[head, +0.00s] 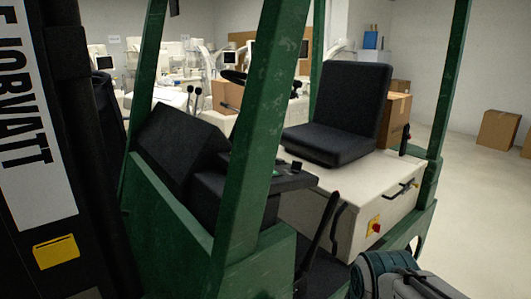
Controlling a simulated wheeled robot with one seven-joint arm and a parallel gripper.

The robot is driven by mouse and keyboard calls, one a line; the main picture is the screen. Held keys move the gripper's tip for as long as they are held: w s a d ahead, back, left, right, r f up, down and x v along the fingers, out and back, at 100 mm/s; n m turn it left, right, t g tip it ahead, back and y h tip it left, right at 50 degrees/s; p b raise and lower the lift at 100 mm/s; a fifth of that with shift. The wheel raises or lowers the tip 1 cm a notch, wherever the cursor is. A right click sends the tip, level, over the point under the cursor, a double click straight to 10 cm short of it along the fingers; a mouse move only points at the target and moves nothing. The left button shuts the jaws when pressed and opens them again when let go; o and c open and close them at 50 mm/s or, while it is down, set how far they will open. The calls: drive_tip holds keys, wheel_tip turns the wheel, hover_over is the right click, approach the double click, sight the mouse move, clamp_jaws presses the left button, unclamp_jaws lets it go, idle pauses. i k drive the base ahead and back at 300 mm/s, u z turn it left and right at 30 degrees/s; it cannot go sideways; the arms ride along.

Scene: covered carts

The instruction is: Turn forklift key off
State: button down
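The forklift has a green frame (246,150), a black seat (340,112) and a cream body (330,185). A small red knob on a yellow plate (374,227) sits on the side of the body below the seat. A dark console (262,180) stands in front of the seat, with a small black raised part (296,166) on top. I cannot make out a key or its position; the green post hides part of the console. Part of my arm shows at the bottom right, close to the forklift's side. My gripper's fingers are not in view.
A black mast with a white lettered panel (30,130) fills the left side. A dark lever (318,240) rises near the cab opening. A black handle (403,190) is on the body's side. Cardboard boxes (497,128) stand at the right; the floor (470,200) there is clear.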

sight(296, 167)
drive_tip(key=z, duration=0.5)
drive_tip(key=i, duration=0.85)
drive_tip(key=z, duration=0.3)
